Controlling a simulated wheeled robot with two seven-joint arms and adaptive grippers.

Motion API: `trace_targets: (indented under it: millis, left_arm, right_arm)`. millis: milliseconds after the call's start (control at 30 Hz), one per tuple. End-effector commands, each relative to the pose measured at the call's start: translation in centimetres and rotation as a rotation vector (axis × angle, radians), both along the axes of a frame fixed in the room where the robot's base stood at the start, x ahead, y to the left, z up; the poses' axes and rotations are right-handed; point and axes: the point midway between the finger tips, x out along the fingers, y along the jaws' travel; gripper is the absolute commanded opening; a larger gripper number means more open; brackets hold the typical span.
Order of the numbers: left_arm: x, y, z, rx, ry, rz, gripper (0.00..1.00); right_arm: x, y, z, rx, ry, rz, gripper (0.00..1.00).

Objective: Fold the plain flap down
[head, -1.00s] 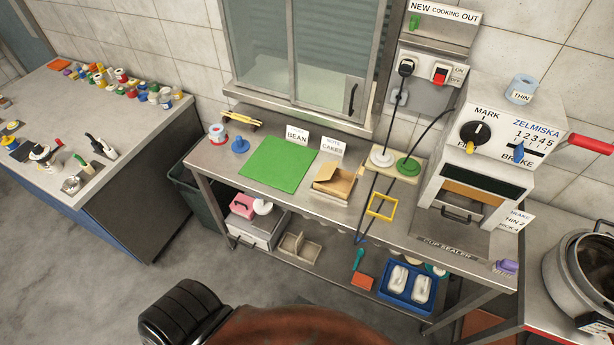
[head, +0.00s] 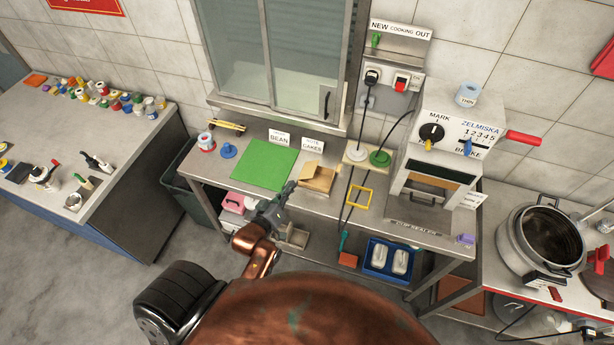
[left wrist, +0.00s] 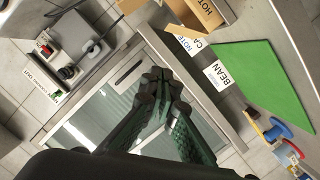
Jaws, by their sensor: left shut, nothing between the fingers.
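A small open cardboard box (head: 318,181) stands on the steel counter, right of the green mat. It also shows at the top edge of the left wrist view, partly cut off. My right gripper is not in view.
The green mat (head: 263,165) lies left of the box. BEAN (head: 279,137) and CAKES (head: 312,143) cards stand behind. A yellow frame (head: 360,197), cables and a sealer machine (head: 440,150) are to the right.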

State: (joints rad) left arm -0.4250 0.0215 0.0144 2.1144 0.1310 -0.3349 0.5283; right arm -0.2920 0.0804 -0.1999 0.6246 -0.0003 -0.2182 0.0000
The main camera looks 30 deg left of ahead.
Motion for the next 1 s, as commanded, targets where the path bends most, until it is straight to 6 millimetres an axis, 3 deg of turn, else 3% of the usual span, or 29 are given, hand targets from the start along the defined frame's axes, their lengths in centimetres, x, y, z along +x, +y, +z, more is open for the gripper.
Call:
trace_targets:
  millis: [500, 700, 1000]
  left_arm:
    - [9.6, 0.8, -1.9, 0.001, 0.000, -0.002, 0.00]
    - [9.6, -0.8, -4.5, -0.001, 0.003, 0.000, 0.00]
    - [9.6, -1.3, -5.4, 0.001, 0.001, 0.000, 0.00]
  right_arm:
    - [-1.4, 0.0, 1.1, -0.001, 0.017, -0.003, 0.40]
    - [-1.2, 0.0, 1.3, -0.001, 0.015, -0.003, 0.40]
    - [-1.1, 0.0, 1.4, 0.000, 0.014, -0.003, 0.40]
